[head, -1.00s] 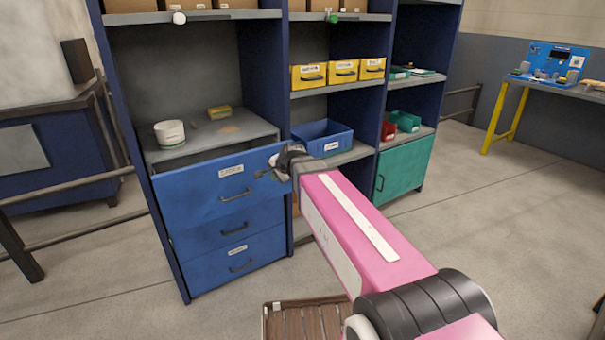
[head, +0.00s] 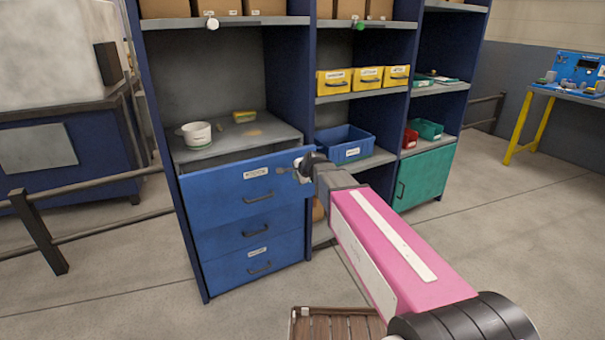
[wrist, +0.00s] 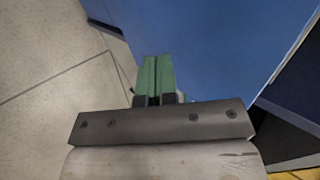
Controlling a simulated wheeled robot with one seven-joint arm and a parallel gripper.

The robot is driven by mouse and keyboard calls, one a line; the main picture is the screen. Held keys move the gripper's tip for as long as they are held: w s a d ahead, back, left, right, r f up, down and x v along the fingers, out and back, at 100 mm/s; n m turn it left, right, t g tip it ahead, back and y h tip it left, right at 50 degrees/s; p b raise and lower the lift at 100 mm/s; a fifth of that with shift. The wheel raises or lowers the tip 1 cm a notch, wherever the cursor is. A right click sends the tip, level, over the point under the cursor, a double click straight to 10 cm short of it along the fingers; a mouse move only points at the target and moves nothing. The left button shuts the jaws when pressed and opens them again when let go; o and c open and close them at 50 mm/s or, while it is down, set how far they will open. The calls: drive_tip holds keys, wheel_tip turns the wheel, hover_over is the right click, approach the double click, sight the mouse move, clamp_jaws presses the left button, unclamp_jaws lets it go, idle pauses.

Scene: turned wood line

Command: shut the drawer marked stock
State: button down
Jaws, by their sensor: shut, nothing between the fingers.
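The top blue drawer (head: 225,195) of the left cabinet bay stands partly out, with a dark gap behind its front's top edge. Its white label (head: 256,173) is too small to read surely, so I cannot confirm it says stock. A dark bar handle (head: 258,198) sits below the label. My gripper (head: 300,168) is at the upper right part of this drawer front. In the wrist view its green fingers (wrist: 156,78) are shut together and empty, with the blue front (wrist: 215,50) beyond them. I cannot tell whether the fingertips touch it.
Two more blue drawers (head: 222,240) below look closed. A white pot (head: 197,134) and a yellow block (head: 243,117) stand on the shelf above. A blue bin (head: 345,143) is right of my gripper. A slatted wooden thing (head: 335,325) lies at the bottom. Floor at the left front is clear.

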sight(290, 174)
drive_tip(key=shift+w+a+f, duration=0.1)
drive_tip(key=shift+w+a, duration=0.5)
drive_tip(key=shift+w, duration=0.35)
drive_tip(key=shift+w+a+f, duration=0.1)
drive_tip(key=shift+w+a, duration=0.5)
drive_tip(key=shift+w, duration=0.35)
drive_tip(key=w+a, duration=0.5)
drive_tip(key=w, duration=0.4)
drive_tip(key=shift+w+a, duration=0.15)
drive_tip(key=shift+a, duration=0.2)
drive_tip(key=shift+r, duration=0.1)
